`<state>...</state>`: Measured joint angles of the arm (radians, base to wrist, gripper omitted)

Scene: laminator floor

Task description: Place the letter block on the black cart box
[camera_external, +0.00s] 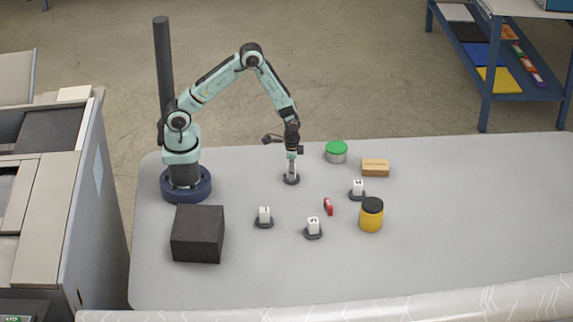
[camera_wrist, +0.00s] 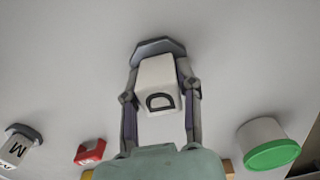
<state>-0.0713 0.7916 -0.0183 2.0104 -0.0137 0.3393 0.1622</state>
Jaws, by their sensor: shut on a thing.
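A white letter block (camera_wrist: 156,78) marked D is between the two fingers of my gripper (camera_wrist: 160,100) in the wrist view. My gripper is shut on it, with a finger along each side. A dark base (camera_wrist: 158,46) shows at the block's far end. In the external view my gripper (camera_external: 291,172) points down at the table, and the dark base (camera_external: 291,181) is at or very near the tabletop; I cannot tell if it touches. The black cart box (camera_external: 198,234) stands left of and nearer the camera than my gripper, its top bare.
Other white letter blocks on dark bases stand at front left (camera_external: 264,215), front middle (camera_external: 313,227) and right (camera_external: 357,188). Nearby are a red item (camera_external: 328,207), a yellow jar (camera_external: 371,216), a green-lidded tub (camera_external: 337,152) and a wooden block (camera_external: 375,167). The table's right side is clear.

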